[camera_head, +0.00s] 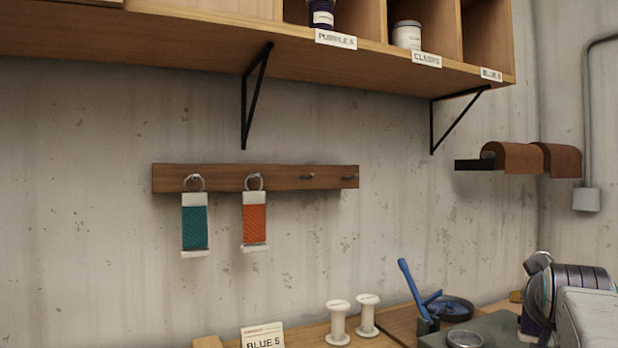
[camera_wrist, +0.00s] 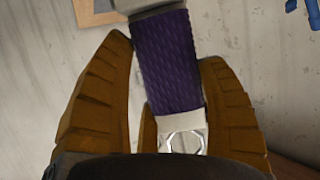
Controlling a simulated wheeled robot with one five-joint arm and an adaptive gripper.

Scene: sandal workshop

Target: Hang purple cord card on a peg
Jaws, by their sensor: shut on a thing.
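In the wrist view, the purple cord card (camera_wrist: 168,62) lies between the brown ridged fingers of my gripper (camera_wrist: 166,52), which is shut on it. The card has pale ends, and a silver ring (camera_wrist: 186,143) shows at the end nearest the palm. In the head view, a dark wooden peg rail (camera_head: 280,178) is fixed to the wall. A teal cord card (camera_head: 194,225) and an orange cord card (camera_head: 254,222) hang by rings on its left pegs. Two bare pegs show on the right, an inner peg (camera_head: 307,177) and an end peg (camera_head: 349,178).
A wooden shelf (camera_head: 200,45) on black brackets (camera_head: 256,95) overhangs the rail. Two white spools (camera_head: 338,322), a sign (camera_head: 262,335) and a blue-handled tool (camera_head: 412,288) stand on the bench below. A bracket with brown leather (camera_head: 520,158) juts out at right. The wall around the rail is clear.

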